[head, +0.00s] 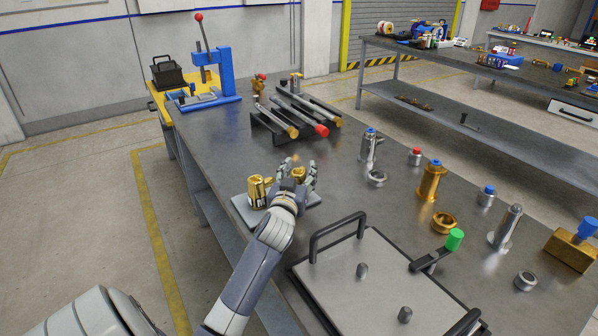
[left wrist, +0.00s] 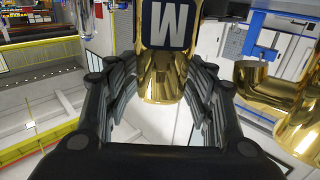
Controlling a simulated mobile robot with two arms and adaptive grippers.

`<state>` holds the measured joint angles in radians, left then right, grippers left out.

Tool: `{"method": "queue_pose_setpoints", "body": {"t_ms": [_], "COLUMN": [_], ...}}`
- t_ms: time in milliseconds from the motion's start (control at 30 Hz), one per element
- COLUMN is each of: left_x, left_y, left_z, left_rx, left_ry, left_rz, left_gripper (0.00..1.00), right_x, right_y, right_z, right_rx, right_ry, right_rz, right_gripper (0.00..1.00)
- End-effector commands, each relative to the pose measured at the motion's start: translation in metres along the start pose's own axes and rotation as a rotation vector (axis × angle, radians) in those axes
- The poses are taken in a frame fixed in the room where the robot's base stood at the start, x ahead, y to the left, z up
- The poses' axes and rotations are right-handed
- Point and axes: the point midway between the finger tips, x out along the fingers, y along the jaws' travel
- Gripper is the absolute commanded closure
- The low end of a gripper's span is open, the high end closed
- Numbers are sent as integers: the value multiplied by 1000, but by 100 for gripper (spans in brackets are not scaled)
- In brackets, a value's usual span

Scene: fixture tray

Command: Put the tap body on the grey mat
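A shiny brass part (head: 260,190), which looks like the tap body, stands on the small grey mat (head: 312,201) near the table's left edge. In the left wrist view, a brass piece (left wrist: 162,82) with a dark label bearing a white letter is between the fingers. Whether they press on it is unclear. More curved brass (left wrist: 268,90) shows at right there. I cannot tell whether both pieces are joined. My right gripper is not in view.
A large tray (head: 340,278) with black handles and pegs lies in front. Right of the mat stand metal fittings, a brass valve (head: 432,182), a brass nut (head: 444,222) and a brass block (head: 570,250). A black rack (head: 268,128) with rods and a blue press (head: 225,75) are behind.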

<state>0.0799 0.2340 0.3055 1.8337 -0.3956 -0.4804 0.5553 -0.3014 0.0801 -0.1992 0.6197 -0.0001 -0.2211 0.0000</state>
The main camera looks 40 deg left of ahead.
Motion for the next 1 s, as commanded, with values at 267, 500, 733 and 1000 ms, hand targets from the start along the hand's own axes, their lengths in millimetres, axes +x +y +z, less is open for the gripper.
{"method": "queue_pose_setpoints", "body": {"t_ms": [267, 500, 733, 1000], "left_x": [0, -14, -60, -107], "left_y": [0, 1, 0, 0], "left_z": [0, -1, 0, -1], "left_rx": [0, -1, -2, -2], "left_ry": [0, 0, -1, -1], "left_rz": [1, 2, 1, 0], "left_gripper": [43, 43, 43, 43], "right_x": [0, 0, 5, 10], "right_y": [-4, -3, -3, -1], "right_z": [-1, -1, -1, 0], "right_rx": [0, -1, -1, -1], "right_ry": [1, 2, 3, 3], "right_rz": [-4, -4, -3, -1], "right_gripper": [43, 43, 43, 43]}}
